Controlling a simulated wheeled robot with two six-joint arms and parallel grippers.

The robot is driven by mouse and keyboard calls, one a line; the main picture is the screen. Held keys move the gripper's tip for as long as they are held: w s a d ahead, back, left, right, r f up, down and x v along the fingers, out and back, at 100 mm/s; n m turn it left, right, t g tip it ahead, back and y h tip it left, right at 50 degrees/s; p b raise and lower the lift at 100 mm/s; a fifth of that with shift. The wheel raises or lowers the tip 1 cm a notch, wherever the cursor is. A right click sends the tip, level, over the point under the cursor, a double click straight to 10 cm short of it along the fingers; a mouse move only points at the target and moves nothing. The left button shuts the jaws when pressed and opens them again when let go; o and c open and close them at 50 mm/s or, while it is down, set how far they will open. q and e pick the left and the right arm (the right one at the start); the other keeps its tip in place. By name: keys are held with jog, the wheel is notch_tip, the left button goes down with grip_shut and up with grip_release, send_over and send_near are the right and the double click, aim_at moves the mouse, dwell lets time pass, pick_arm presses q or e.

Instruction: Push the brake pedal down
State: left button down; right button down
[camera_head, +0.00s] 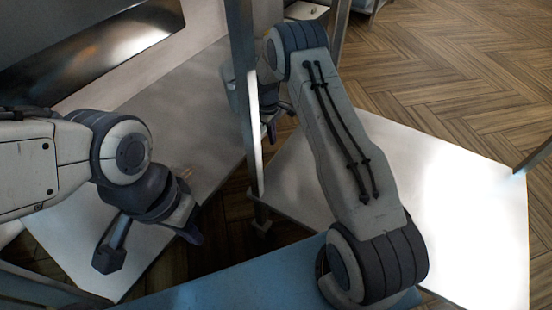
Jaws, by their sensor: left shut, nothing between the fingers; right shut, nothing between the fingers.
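I cannot make out a brake pedal in the head view. My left gripper (193,237) points down at the left, above the edge of a pale metal surface and the dark gap beside it. My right gripper (271,134) is farther off near the centre, beyond my bent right arm and partly hidden by an upright metal post (243,75). It is shut and empty. Neither gripper can be seen touching a pedal.
A pale metal surface (190,115) runs diagonally at the left, and another (465,215) lies at the right. A blue-grey surface (230,288) is at the bottom. The post stands between my arms. Wooden floor (460,65) is open at the upper right.

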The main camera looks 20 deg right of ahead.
jog(key=shift+f, duration=0.1)
jog(key=f+b, duration=0.7)
jog(key=shift+s+d, duration=0.2)
jog(key=shift+s, duration=0.1)
jog(key=shift+r, duration=0.1)
